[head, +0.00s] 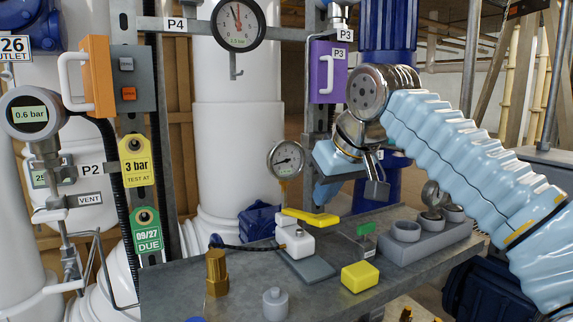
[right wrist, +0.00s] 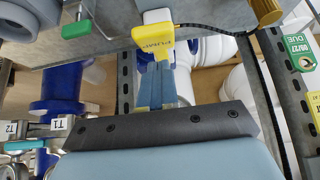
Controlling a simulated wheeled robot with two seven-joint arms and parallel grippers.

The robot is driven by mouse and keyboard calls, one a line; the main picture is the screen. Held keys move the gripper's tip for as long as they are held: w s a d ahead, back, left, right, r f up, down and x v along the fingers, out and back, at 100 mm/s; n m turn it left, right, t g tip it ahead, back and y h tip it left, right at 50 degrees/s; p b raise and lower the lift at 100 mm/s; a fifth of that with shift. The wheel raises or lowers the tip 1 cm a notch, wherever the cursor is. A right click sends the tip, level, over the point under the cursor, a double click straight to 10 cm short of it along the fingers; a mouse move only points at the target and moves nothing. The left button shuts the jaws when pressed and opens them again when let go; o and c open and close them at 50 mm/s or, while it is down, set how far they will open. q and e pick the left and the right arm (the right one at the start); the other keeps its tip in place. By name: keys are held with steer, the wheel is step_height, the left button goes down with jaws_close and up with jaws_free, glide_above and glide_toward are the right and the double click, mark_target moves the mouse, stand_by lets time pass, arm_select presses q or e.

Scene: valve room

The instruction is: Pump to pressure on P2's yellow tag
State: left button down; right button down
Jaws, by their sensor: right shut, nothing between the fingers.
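The P2 digital gauge (head: 29,114) reads 0.6 bar at the left of the head view. P2's yellow tag (head: 136,161) reads "3 bar, TEST AT". A hand pump with a white body (head: 295,243) and a yellow lever (head: 312,218) sits on the bench. In the right wrist view the lever (right wrist: 154,46) carries the word "PUMP". My right gripper (head: 322,199) is shut and empty, pointing down just above the lever. Its fingertips (right wrist: 157,68) show close to the lever; whether they touch it I cannot tell. My left gripper is not in view.
A green-handled part (head: 366,229) and a yellow block (head: 360,276) lie right of the pump. A brass fitting (head: 216,273) stands at left, by the pump's black hose. A grey holder (head: 425,240) with round cups stands at right. A dial gauge (head: 286,158) rises behind the pump.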

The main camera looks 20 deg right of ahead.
mark_target(326, 217)
steer(key=shift+f, duration=0.2)
step_height(326, 217, down, 5)
steer(key=b, duration=0.4)
step_height(326, 217, up, 5)
steer(key=p, duration=0.3)
steer(key=shift+f+p, duration=0.15)
steer(key=shift+p, duration=0.25)
steer(key=shift+r, duration=0.4)
steer(key=shift+f, duration=0.1)
